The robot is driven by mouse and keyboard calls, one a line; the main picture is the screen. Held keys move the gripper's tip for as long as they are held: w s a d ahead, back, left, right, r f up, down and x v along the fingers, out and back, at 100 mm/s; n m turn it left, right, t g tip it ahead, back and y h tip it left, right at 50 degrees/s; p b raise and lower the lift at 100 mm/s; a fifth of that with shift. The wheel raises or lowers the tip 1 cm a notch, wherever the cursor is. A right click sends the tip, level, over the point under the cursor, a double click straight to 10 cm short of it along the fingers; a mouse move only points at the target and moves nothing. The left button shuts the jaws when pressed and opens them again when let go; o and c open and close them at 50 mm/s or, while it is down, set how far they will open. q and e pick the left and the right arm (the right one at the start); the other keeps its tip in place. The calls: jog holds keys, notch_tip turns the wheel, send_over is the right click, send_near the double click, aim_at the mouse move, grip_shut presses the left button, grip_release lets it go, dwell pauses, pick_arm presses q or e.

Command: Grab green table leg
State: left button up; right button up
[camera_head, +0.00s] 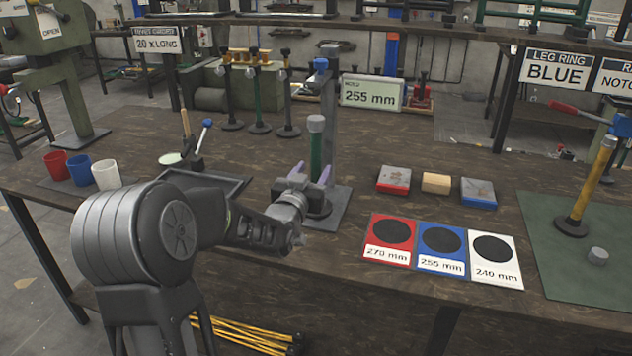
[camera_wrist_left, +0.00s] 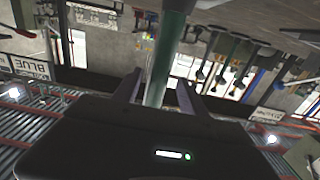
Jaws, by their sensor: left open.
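A green table leg (camera_head: 316,152) with a grey cap stands upright at the grey press stand (camera_head: 330,105), above its base plate. My left gripper (camera_head: 311,173) is at the leg's lower half, with one finger on each side of it. In the left wrist view the green leg (camera_wrist_left: 166,55) runs between the two spread fingers of my left gripper (camera_wrist_left: 158,92). The jaws are open, and I cannot tell whether either finger touches the leg. The leg's lower end is partly hidden by the gripper. My right gripper is not in view.
Several legs, one of them green (camera_head: 258,95), stand in a rack behind. A 255 mm sign (camera_head: 371,93) stands at the back. Coloured pads (camera_head: 441,246) and small blocks (camera_head: 436,183) lie to the right. A yellow leg (camera_head: 592,185) stands on a green mat (camera_head: 560,262). Cups (camera_head: 106,174) are at left.

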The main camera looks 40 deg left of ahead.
aim_at(319, 162)
pick_arm(q)
jog(key=x, duration=0.5)
jog(key=shift+w+p, duration=0.1)
jog(key=shift+p, duration=0.3)
jog(key=shift+c, duration=0.5)
grip_shut()
dwell(0.9)
